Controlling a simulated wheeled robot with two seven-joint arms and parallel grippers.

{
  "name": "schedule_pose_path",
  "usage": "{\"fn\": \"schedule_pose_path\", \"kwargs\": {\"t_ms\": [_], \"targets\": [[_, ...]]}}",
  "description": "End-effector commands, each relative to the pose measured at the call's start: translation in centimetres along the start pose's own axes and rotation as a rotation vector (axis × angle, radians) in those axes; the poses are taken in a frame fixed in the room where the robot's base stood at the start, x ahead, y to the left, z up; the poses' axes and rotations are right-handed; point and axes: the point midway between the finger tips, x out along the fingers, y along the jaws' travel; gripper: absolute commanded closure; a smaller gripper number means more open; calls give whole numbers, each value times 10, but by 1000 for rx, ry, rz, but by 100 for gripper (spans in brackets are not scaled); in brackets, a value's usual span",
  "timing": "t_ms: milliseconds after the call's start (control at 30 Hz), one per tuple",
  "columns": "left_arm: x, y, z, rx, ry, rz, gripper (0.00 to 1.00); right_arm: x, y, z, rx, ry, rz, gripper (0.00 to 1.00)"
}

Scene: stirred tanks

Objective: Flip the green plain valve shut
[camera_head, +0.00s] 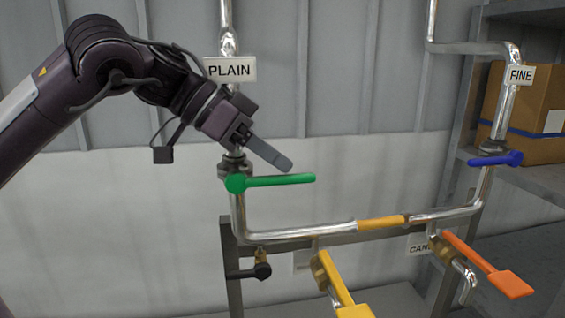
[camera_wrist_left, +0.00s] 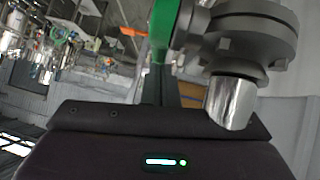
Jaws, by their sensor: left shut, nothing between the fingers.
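The green valve handle (camera_head: 280,180) sits on the steel pipe below the PLAIN sign (camera_head: 230,69). The lever points right, across the line of the upright pipe. My left gripper (camera_head: 284,163) is shut and empty, its fingers just above the green lever and pointing down to the right. I cannot tell whether they touch it. In the left wrist view the green handle (camera_wrist_left: 163,25) rises close in front of the fingers (camera_wrist_left: 160,88), beside the grey valve flange (camera_wrist_left: 245,35). My right gripper is not in view.
A blue lever (camera_head: 497,159) sits on the FINE pipe (camera_head: 505,110) at the right. Yellow (camera_head: 335,285) and orange (camera_head: 487,265) levers stick out below. A black-handled valve (camera_head: 250,271) is at the lower left. A cardboard box (camera_head: 540,115) stands on a shelf at the right.

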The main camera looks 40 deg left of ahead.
Motion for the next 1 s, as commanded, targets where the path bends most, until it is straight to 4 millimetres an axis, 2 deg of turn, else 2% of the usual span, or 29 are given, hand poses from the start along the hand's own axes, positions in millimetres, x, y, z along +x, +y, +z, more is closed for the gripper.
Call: {"fn": "schedule_pose_path", "kwargs": {"t_ms": [33,167,400,533,867,933,1000], "targets": [[5,-1,8,-10,-14,2,100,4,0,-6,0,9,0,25],[6,0,9,-14,-21,4,100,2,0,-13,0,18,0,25],[7,0,10,-18,-27,9,100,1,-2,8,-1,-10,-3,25],[2,-1,4,-18,-26,11,100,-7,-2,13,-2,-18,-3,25],[-32,-10,-33,-9,-5,2,100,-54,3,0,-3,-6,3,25],[-40,-14,-27,-9,-3,-6,100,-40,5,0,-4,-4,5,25],[-55,-13,-29,-8,-1,-6,100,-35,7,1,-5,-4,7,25]]}}
